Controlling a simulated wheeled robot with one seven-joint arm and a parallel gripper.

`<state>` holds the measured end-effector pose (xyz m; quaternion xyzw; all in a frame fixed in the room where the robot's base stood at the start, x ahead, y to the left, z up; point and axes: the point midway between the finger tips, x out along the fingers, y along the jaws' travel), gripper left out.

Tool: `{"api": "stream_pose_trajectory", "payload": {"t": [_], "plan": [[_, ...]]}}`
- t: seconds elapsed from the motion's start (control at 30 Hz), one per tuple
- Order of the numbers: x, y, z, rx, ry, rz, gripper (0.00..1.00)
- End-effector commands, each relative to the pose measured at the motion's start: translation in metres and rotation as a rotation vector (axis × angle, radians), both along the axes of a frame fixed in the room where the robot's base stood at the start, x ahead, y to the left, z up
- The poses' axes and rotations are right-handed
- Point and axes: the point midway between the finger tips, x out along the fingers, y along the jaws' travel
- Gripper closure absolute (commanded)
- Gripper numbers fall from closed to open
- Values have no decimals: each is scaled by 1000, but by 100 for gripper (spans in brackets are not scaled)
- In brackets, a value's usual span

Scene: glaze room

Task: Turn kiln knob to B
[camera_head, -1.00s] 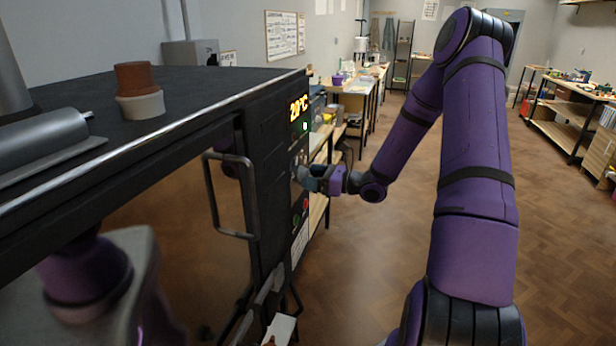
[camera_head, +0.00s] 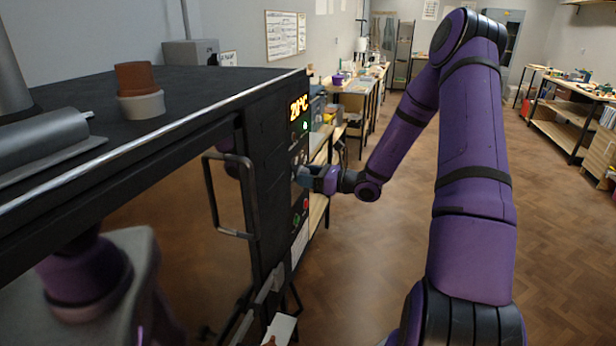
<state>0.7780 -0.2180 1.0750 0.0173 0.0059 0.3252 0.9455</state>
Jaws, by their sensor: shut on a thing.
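The kiln (camera_head: 190,120) is a large black box at the left, with a glowing display (camera_head: 299,107) on its narrow control panel. My gripper (camera_head: 304,175) is at this panel, below the display, at the end of my purple arm. Its jaws are shut on the kiln knob, which they and the steep view angle largely hide. The knob's pointer and the letter B cannot be made out. Red and green buttons (camera_head: 305,204) show on the panel below my gripper.
A bar handle (camera_head: 212,205) sticks out from the kiln door, left of the panel. A small terracotta and pale pot stack (camera_head: 139,92) stands on the kiln top. Benches with clutter (camera_head: 355,88) line the back wall. The wooden floor (camera_head: 380,270) at the right is open.

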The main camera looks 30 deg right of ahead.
Motion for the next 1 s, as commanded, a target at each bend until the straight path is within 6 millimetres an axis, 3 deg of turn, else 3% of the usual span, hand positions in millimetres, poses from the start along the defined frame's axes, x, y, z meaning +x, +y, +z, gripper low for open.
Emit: {"api": "stream_pose_trajectory", "payload": {"t": [1.0], "plan": [[0,-1,-1,542,424,-2,69]]}}
